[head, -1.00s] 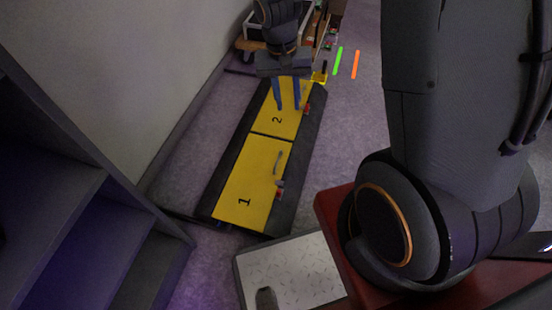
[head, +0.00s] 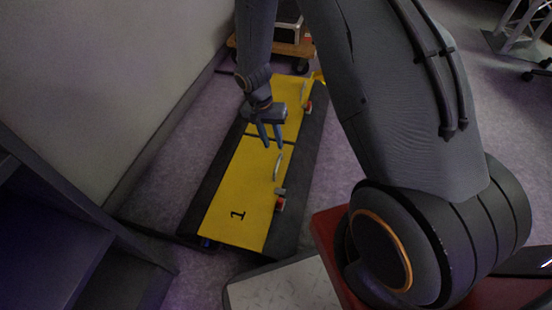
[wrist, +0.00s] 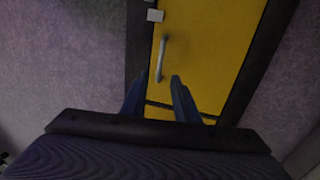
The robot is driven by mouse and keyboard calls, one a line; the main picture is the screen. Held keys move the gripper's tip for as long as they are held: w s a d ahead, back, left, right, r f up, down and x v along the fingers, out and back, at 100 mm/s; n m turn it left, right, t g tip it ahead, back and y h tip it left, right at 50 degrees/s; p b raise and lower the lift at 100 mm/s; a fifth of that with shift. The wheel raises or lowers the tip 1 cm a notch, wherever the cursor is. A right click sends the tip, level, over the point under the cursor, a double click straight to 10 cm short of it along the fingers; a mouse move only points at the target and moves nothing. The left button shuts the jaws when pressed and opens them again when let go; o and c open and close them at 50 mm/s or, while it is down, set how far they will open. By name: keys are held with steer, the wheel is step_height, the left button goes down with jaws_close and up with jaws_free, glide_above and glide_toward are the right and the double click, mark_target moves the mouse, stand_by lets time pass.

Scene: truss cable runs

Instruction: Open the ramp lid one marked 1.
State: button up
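Ramp lid one (head: 240,185) is a yellow panel with a black "1", lying flat and shut in the dark ramp. Its grey bar handle (head: 278,166) stands near its right edge, towards lid two; the handle also shows in the wrist view (wrist: 162,58). A small red and grey catch (head: 280,200) sits at the same edge, nearer the "1". My gripper (head: 271,146) is open and empty, its two blue fingers apart and pointing down near the seam between the lids. In the wrist view the fingers (wrist: 155,90) appear just short of the handle, apart from it.
Yellow lid two (head: 291,125) lies behind, partly hidden by my gripper, with its own red catch (head: 308,105). A wall runs along the left, and a dark shelf (head: 50,240) stands at front left. A wheeled wooden dolly (head: 300,48) is behind the ramp.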

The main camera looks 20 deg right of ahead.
steer(key=f+b, duration=0.1)
steer(key=f, duration=0.1)
steer(key=f+b, duration=0.1)
steer(key=f, duration=0.2)
steer(key=d+f+b, duration=0.1)
steer(key=f, duration=0.1)
steer(key=shift+s+d+f+b, duration=0.1)
steer(key=shift+s+f+b, duration=0.2)
steer(key=shift+s+b, duration=0.1)
jaws_close()
